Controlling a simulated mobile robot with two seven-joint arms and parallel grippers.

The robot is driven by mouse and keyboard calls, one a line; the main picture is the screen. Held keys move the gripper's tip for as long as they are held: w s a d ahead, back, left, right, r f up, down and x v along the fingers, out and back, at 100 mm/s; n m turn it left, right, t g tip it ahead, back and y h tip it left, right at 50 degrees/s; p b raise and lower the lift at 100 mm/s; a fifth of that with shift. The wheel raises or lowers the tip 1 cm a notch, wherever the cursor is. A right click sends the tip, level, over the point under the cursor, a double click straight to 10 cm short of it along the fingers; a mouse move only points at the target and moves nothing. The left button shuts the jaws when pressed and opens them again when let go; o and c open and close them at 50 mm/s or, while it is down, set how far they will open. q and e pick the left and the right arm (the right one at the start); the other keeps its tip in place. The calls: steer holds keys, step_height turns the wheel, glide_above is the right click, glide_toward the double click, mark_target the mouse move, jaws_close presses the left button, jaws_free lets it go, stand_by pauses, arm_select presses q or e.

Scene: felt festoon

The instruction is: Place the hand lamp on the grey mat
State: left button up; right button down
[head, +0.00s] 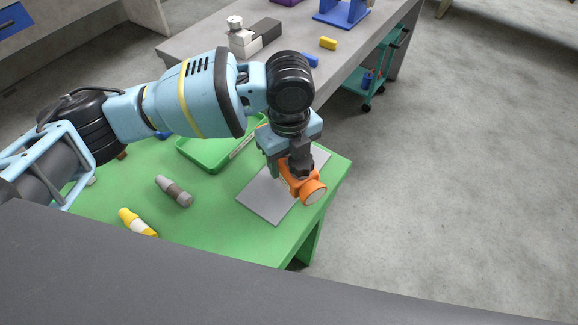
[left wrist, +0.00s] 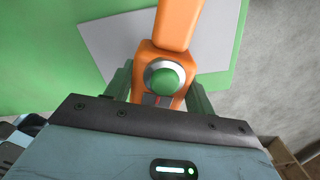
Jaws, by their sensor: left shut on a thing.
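The hand lamp (head: 302,183) is orange with a round head at its right end in the head view. My left gripper (head: 290,172) is shut on it. In the left wrist view the orange lamp (left wrist: 178,28) sits between the two fingers, with a round green button on it. The grey mat (head: 262,198) lies on the green table, below and behind the lamp in the head view. The mat also shows in the left wrist view (left wrist: 110,45). Whether the lamp touches the mat is hard to tell. My right gripper is not in view.
The table's right edge is close to the mat. A grey bench (head: 190,42) and a teal cart (head: 375,82) stand behind.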

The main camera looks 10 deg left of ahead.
arm_select(q)
steer(key=shift+s+f, duration=0.1)
steer(key=shift+f, duration=1.35)
steer(key=shift+f, duration=0.15)
steer(key=o, duration=1.2)
steer(key=shift+o, duration=0.2)
step_height(320, 180, up, 12)
steer(key=shift+r+p, duration=0.15)
steer(key=shift+p, duration=0.35)
